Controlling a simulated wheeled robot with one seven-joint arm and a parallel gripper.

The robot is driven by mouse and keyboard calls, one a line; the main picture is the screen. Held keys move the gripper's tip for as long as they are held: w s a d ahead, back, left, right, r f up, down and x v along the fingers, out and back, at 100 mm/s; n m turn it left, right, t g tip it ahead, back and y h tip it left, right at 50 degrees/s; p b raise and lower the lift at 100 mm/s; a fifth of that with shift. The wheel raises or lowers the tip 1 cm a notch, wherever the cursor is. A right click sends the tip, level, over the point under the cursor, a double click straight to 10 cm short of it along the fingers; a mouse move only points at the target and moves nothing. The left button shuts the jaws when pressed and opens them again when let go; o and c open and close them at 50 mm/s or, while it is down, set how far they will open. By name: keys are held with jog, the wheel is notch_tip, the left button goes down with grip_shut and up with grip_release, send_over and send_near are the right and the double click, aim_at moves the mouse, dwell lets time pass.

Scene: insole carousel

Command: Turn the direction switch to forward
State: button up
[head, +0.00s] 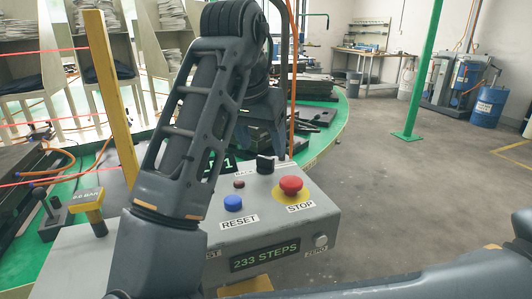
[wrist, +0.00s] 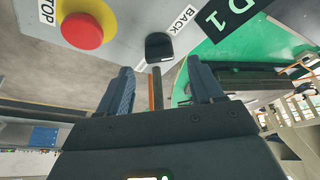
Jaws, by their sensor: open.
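The direction switch is a small black knob (head: 265,164) at the back edge of the grey control box (head: 320,222). The knob also shows in the wrist view (wrist: 159,46), beside a white label reading BACK (wrist: 180,22). Its exact pointing direction is hard to tell, and no forward label is readable. My gripper (wrist: 159,66) is open and empty. In the wrist view its two fingers stand apart, with the knob just beyond their tips and roughly between them; I see no contact. In the head view the gripper is just behind the knob, its fingers unclear.
A red STOP button (head: 291,186) on a yellow disc sits right of the knob, a blue RESET button (head: 233,203) in front-left. A display (head: 265,256) reads 233 STEPS. The green carousel table (head: 332,120) lies behind; open floor is right.

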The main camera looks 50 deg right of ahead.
aim_at(265, 157)
jog(key=shift+x, duration=1.8)
jog(key=c, duration=1.1)
jog(key=shift+o, duration=0.2)
